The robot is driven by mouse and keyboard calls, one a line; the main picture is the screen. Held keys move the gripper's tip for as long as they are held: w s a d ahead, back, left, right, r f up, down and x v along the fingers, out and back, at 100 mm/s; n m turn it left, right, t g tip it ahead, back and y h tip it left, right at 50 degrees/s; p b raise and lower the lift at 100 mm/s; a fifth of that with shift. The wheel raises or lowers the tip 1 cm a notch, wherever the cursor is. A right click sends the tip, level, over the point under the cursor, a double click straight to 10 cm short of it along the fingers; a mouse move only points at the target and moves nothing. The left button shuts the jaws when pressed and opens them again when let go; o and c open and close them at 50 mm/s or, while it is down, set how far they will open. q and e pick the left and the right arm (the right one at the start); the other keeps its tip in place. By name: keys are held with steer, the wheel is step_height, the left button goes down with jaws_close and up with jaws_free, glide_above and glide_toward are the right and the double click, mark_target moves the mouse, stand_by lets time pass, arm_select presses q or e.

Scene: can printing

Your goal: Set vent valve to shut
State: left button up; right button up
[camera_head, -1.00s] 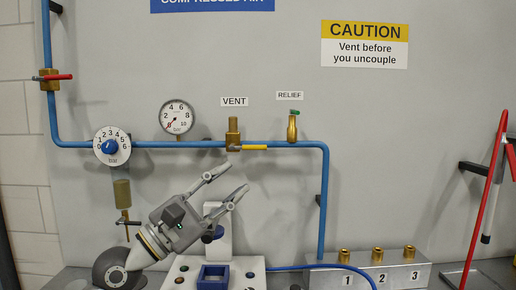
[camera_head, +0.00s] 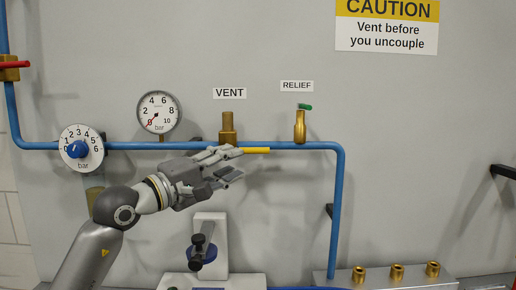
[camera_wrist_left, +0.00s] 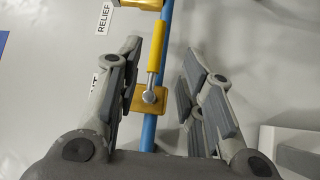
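The vent valve (camera_head: 228,127) is a brass body on the blue pipe, under the VENT label. Its yellow handle (camera_head: 257,151) points right, lying along the pipe. My left gripper (camera_head: 232,164) is at the valve, partly in front of the pipe and the handle's base. In the left wrist view the gripper (camera_wrist_left: 160,54) is open, with one finger on each side of the yellow handle (camera_wrist_left: 157,48) and gaps between. The handle's silver pivot (camera_wrist_left: 149,97) shows between the fingers. My right gripper is not in view.
The relief valve (camera_head: 300,126) with a green top stands right of the vent valve. A regulator dial (camera_head: 78,148) and a pressure gauge (camera_head: 159,112), needle near 0, are to the left. A white stand (camera_head: 210,228) is below the gripper. Brass couplings (camera_head: 397,271) sit lower right.

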mark_target(255, 151)
arm_select(q)
steer(key=w+d, duration=0.1)
steer(key=d+r+p, duration=0.1)
steer(key=w+d+p, duration=0.1)
steer(key=d, duration=0.1)
steer(key=shift+w+r, duration=0.25)
steer(key=shift+w, duration=0.05)
steer(key=p+x, duration=0.1)
steer(key=x, duration=0.1)
steer(key=shift+w+d+f, duration=0.1)
steer(key=shift+w+f, duration=0.1)
steer(key=shift+w, duration=0.2)
steer(key=shift+w+d+r+p, duration=0.1)
steer(key=shift+w+d+p, duration=0.2)
steer(key=shift+w+d, duration=0.25)
steer(key=shift+d, duration=0.05)
steer(key=shift+c, duration=0.5)
jaws_close()
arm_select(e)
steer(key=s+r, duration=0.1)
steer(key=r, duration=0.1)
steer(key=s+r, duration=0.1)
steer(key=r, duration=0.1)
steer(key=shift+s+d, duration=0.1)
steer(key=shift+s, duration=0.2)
